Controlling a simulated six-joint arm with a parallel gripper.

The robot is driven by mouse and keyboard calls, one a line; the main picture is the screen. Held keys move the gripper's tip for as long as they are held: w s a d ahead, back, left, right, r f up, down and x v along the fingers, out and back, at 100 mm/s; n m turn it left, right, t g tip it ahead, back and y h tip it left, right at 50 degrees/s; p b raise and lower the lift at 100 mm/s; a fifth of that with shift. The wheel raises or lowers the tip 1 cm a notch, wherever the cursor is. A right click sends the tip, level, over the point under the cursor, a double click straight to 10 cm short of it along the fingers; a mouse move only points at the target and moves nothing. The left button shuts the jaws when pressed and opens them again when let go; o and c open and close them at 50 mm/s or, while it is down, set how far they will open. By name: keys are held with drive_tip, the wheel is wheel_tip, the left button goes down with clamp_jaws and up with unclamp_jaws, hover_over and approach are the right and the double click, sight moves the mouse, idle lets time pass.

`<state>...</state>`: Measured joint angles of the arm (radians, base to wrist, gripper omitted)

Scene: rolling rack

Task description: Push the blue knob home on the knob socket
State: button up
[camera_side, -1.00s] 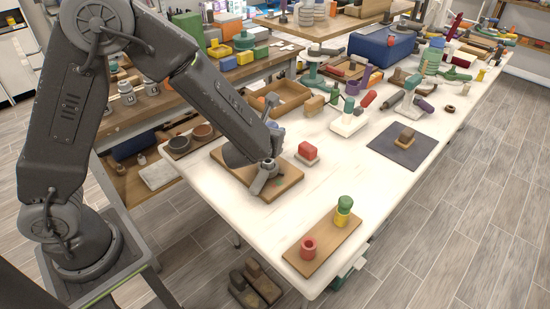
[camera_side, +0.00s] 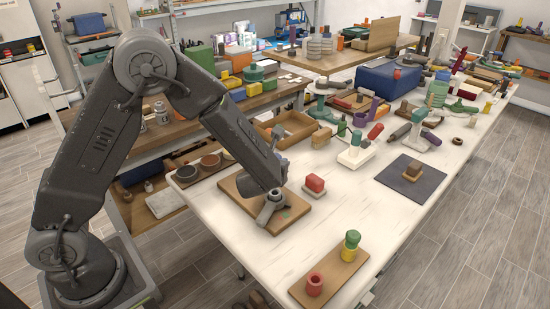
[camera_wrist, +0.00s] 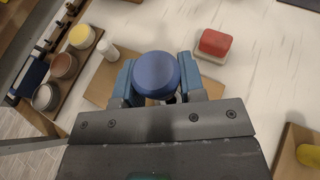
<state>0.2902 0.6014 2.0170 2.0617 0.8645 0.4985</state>
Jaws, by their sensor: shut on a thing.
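The blue knob (camera_wrist: 156,74) shows in the wrist view as a round blue cap. My gripper (camera_wrist: 157,82) is shut on it, with one blue-grey jaw on each side. In the side view my gripper (camera_side: 269,202) is low over a wooden board (camera_side: 297,205), and I cannot make out the knob there. The board also shows in the wrist view (camera_wrist: 103,91) around and behind the knob. The knob socket cannot be made out; the knob and jaws cover the spot below them. I cannot tell whether the knob touches the socket.
A red block (camera_side: 315,183) on a pale base stands right of the board. A tray of round cups (camera_side: 210,161) lies to its left. A board with red and yellow-green pieces (camera_side: 333,276) is at the front.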

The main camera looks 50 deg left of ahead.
drive_tip(key=shift+f, duration=1.45)
drive_tip(key=shift+f, duration=0.5)
drive_tip(key=shift+f, duration=0.7)
drive_tip(key=shift+f, duration=0.75)
drive_tip(key=shift+r, duration=1.6)
drive_tip(key=shift+f, duration=0.1)
drive_tip(key=shift+f, duration=0.7)
drive_tip(key=shift+f, duration=0.35)
drive_tip(key=shift+f, duration=1)
